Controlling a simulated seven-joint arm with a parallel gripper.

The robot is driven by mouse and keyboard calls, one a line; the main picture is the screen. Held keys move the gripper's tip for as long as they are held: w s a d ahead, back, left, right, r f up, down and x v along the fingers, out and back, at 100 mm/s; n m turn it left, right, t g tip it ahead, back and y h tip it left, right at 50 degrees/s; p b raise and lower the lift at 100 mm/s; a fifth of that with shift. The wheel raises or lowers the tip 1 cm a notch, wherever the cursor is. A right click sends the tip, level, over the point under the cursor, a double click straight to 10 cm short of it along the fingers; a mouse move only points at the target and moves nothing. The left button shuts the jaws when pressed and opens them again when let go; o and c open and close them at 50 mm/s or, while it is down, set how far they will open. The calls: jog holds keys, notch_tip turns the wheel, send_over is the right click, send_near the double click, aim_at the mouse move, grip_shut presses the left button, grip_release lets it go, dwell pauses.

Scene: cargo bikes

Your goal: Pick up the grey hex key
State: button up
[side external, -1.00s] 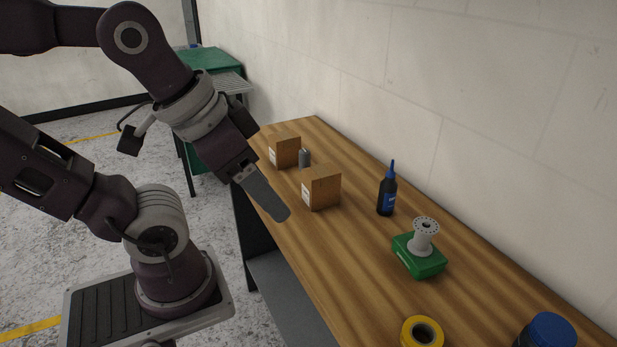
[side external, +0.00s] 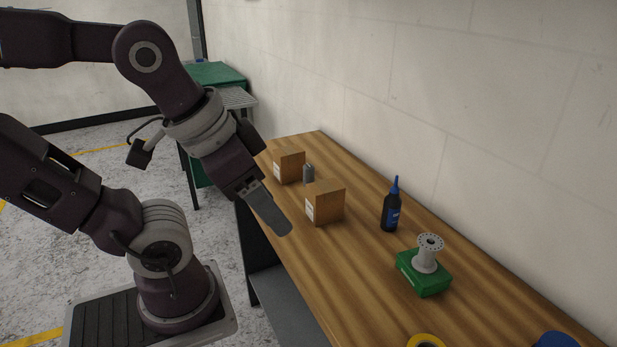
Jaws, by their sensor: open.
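My gripper (side external: 282,230) hangs over the near left edge of the wooden workbench (side external: 345,270), pointing down and to the right. It is seen from the side, so one grey finger hides the other; it is open, and I see nothing held. I cannot make out a grey hex key anywhere in the side external view. It may be hidden behind a box or my gripper, or lie outside the picture.
Two cardboard boxes (side external: 325,204) (side external: 289,166) stand beyond my gripper, with a small grey cylinder (side external: 308,174) between them. To the right are a blue-capped bottle (side external: 390,211), a white spool (side external: 428,254) on a green box (side external: 423,277), and yellow tape (side external: 426,341). A wall borders the bench.

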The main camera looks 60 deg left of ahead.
jog(key=w+a+f+m+g+y, duration=0.2)
jog(key=a+f+m+g+y, duration=0.1)
jog(key=a, duration=0.4)
jog(key=m+t+y, duration=0.1)
jog(key=m+y, duration=0.9)
jog(key=m, duration=0.8)
send_near(309, 167)
jog(key=a, duration=0.3)
jog(key=shift+f, duration=0.35)
jog(key=x, duration=0.6)
jog(key=shift+w+f, duration=0.25)
jog(key=shift+w, duration=0.2)
grip_shut()
